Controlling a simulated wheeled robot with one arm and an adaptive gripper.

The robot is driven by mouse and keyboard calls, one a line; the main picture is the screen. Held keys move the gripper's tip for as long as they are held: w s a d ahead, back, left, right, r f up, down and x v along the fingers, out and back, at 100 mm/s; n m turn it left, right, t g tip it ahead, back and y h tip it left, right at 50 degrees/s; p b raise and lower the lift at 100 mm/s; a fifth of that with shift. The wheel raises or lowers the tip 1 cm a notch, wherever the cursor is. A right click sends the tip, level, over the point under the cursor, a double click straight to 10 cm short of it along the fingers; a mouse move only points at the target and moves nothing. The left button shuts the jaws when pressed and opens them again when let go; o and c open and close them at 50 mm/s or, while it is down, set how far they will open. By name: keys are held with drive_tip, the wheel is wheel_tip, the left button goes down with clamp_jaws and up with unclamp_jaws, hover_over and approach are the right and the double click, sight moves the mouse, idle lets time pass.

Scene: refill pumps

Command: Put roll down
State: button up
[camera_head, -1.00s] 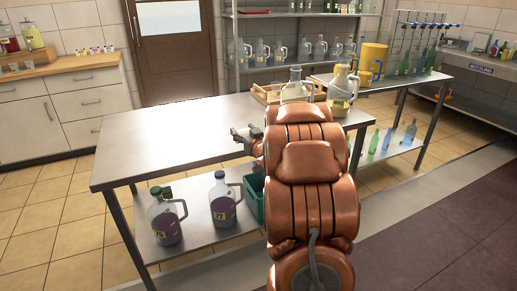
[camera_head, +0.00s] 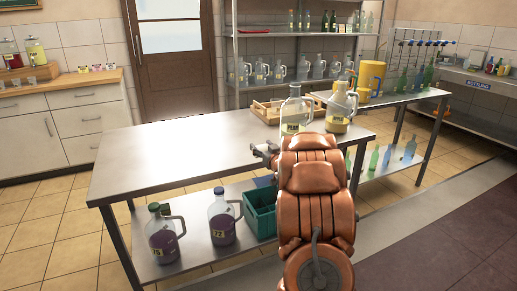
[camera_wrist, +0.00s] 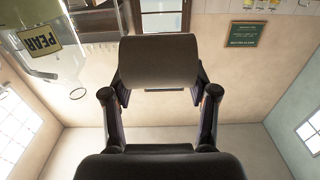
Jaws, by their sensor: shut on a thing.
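My gripper (camera_head: 266,153) is at the near edge of the steel table (camera_head: 165,155), mostly hidden behind my arm in the head view. In the wrist view my gripper (camera_wrist: 160,100) has its two dark finger linkages on either side of a plain grey-beige rounded block (camera_wrist: 158,62). This block appears to be the roll, held in the shut jaws, but its shape is not clear enough to be sure. In the head view the held thing is hidden. A PEAR jug (camera_head: 293,115) stands behind my gripper; it shows upside down in the wrist view (camera_wrist: 48,45).
Another labelled jug (camera_head: 340,108) and a wooden tray (camera_head: 268,112) stand at the table's far right. The lower shelf holds dark jugs (camera_head: 222,218) and a green crate (camera_head: 260,217) with something blue at its edge. The table's left and middle are clear.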

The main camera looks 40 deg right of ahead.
drive_tip(key=w+d, duration=0.1)
drive_tip(key=w, duration=0.1)
drive_tip(key=w+d, duration=0.1)
drive_tip(key=w, duration=0.1)
drive_tip(key=w+d, duration=0.2)
drive_tip(key=shift+w+d+f, duration=0.1)
drive_tip(key=shift+f, duration=0.25)
drive_tip(key=shift+w+d+f+p, duration=0.1)
drive_tip(key=shift+w+f+p, duration=0.05)
drive_tip(key=shift+p, duration=0.15)
drive_tip(key=shift+f, duration=1.65)
drive_tip(key=o, duration=1.2)
drive_tip(key=shift+f, duration=0.15)
drive_tip(key=shift+r, duration=0.2)
drive_tip(key=shift+b+v, duration=0.4)
drive_tip(key=shift+v, duration=5.65)
